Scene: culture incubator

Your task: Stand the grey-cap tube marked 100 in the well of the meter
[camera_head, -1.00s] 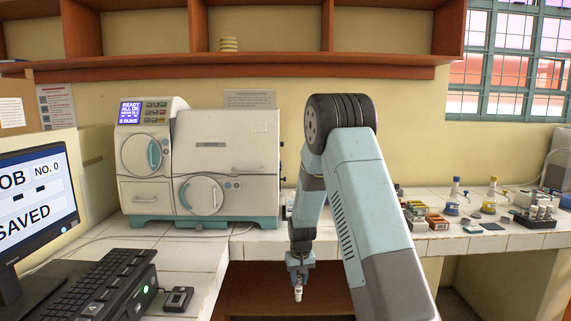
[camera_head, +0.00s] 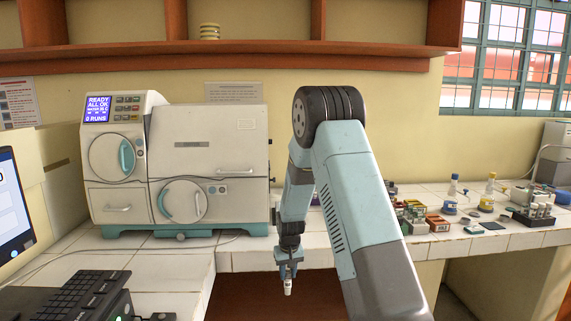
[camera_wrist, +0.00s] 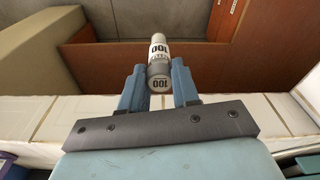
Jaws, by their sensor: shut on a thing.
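My gripper (camera_wrist: 159,92) is shut on a tube (camera_wrist: 160,53) with a grey cap, and the number 100 shows on its white label and on its cap end. In the head view the tube (camera_head: 288,287) hangs upright below my gripper (camera_head: 288,268), in front of the bench's front edge. It touches nothing but the jaws. I cannot make out the meter or its well for certain in either view.
A white incubator (camera_head: 180,165) stands on the tiled bench at left, with a keyboard (camera_head: 75,295) and a monitor (camera_head: 12,205) nearer. Reddish boxes (camera_head: 438,223), small bottles (camera_head: 451,195) and a dark rack of tubes (camera_head: 535,217) stand at right. A wooden shelf (camera_head: 230,55) runs above.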

